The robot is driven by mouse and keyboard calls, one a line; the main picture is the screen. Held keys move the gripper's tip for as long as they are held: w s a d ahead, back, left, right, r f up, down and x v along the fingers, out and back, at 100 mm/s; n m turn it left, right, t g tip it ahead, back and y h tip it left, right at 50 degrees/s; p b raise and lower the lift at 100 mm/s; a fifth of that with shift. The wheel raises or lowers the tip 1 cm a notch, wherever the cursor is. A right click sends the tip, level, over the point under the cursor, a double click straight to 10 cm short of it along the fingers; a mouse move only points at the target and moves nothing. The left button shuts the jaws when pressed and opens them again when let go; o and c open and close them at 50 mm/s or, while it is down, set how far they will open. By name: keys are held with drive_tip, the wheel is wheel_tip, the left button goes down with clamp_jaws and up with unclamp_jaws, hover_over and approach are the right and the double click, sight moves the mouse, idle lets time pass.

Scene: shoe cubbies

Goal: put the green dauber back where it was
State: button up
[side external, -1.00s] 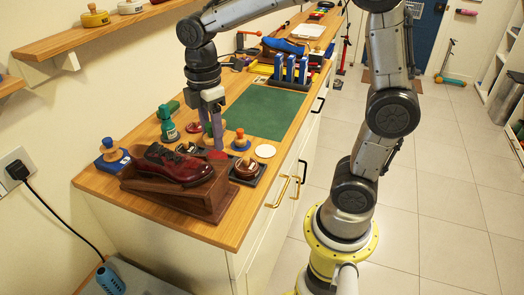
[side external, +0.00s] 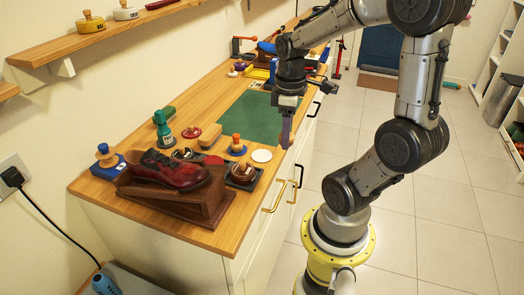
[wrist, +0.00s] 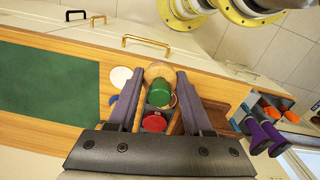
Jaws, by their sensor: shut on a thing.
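In the side view the dauber is hidden or too small to make out. A blue-based dauber with an orange knob (side external: 237,146) and another with a wooden knob (side external: 106,156) stand on the counter. A green bottle (side external: 163,128) stands near the wall.
A dark red shoe (side external: 172,170) rests on a wooden stand (side external: 205,208) at the near end. A red tin (side external: 192,132), a wood-coloured brush (side external: 211,138), an open brown tin (side external: 243,173) and a white disc (side external: 261,155) lie nearby. The green mat is clear.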

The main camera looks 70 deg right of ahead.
drive_tip(key=w+d+f, duration=0.4)
drive_tip(key=w+d, duration=0.1)
drive_tip(key=w, duration=0.1)
hover_over(262, 155)
drive_tip(key=f, duration=0.4)
drive_tip(key=shift+s+a+f, duration=0.15)
drive_tip(key=shift+s+a, duration=0.1)
drive_tip(key=shift+s, duration=0.05)
drive_tip(key=shift+w+d+f, duration=0.1)
drive_tip(key=shift+w+f, duration=0.05)
drive_tip(key=shift+f, duration=0.8)
drive_tip(key=shift+w+d+f, duration=0.1)
drive_tip(key=shift+f, duration=0.85)
drive_tip(key=shift+f, duration=0.15)
drive_tip(key=o, duration=1.2)
